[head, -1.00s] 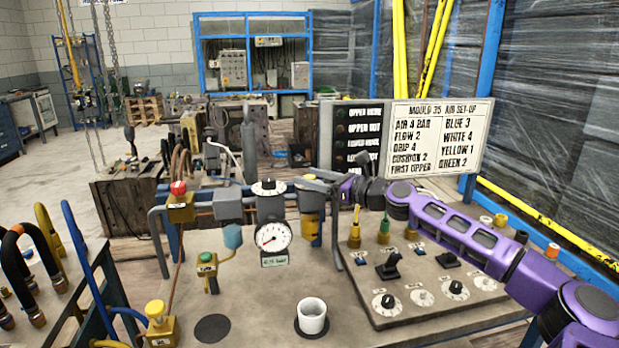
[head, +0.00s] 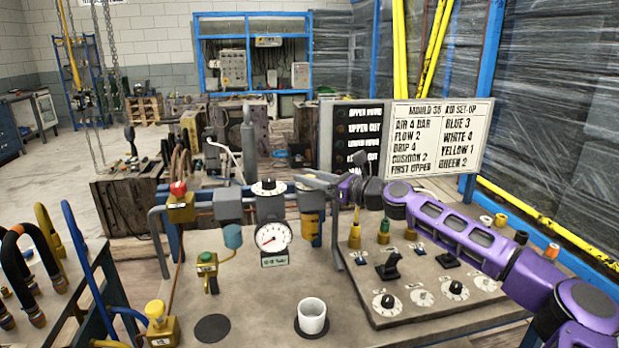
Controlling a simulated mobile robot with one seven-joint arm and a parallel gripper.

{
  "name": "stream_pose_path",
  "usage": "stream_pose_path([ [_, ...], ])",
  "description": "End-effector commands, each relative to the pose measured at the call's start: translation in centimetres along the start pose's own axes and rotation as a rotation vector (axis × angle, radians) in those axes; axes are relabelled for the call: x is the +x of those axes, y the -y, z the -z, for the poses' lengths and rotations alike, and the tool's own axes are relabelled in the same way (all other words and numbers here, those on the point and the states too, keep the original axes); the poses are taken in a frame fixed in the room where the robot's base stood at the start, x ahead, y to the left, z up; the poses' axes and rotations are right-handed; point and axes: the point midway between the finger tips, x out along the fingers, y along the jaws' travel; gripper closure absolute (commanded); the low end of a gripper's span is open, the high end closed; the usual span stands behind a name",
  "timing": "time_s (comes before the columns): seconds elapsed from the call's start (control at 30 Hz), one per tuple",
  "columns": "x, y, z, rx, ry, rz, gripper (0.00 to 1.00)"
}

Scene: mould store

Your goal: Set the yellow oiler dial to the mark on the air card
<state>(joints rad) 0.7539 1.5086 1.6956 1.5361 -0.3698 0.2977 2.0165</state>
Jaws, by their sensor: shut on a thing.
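The yellow oiler (head: 311,226) hangs on the pipe line to the right of the round pressure gauge (head: 273,238). My gripper (head: 312,183) is at the top of the oiler, reaching in from the right, and is shut on its dial. The fingers hide most of the dial, so its setting cannot be read. The air card (head: 437,136) stands behind the control panel, headed "MOULD 35 AIR SET-UP". It lists air 4 bar, flow 2, drip 4, cushion 2 and first upper, with blue 3, white 4, yellow 1 and green 2.
A regulator with a dial (head: 268,187) stands left of my gripper. A grey upright handle (head: 248,147) rises beside it. A white cup (head: 312,316) stands on the bench in front. The sloped panel (head: 405,315) with knobs and switches lies below my arm.

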Motion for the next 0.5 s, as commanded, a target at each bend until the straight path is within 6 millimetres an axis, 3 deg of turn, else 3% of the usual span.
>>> stream_pose_path([
  [0.27,-0.03,-0.09,-0.17,-0.003,-0.003,0.086,1.0],
  [0.5,-0.02,-0.19,-0.12,-0.004,-0.004,0.264,1.0],
])
